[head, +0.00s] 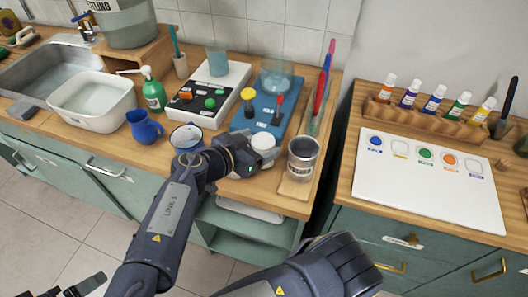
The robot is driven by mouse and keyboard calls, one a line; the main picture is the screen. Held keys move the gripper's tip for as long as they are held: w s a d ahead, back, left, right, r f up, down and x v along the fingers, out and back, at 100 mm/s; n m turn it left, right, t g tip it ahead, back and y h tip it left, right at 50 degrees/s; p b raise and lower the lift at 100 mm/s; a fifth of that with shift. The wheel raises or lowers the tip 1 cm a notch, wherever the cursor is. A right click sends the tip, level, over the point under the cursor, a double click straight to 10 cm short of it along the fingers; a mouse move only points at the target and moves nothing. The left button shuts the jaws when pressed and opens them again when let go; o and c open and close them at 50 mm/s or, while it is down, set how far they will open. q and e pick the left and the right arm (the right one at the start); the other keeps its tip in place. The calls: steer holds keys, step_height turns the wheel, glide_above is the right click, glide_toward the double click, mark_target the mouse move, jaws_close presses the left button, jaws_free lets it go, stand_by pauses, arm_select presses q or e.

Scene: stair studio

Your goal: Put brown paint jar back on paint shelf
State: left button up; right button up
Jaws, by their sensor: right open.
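No jar is clearly brown. A white round lid-like top (264,141) shows beside my right gripper (255,158); what is under it is hidden. A grey-rimmed jar or can (302,158) with a dark label stands just right of the gripper. The gripper is open, low over the counter's front edge, and no object is clearly between its fingers. The paint shelf (425,124) is a wooden rack on the right counter, holding several white-capped bottles with orange, purple, blue, green and yellow colours.
A white palette sheet (425,190) lies in front of the rack. A gap separates the two counters.

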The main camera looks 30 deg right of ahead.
steer(key=shift+x, duration=1.45)
jaws_close()
steer(key=shift+r, duration=0.15)
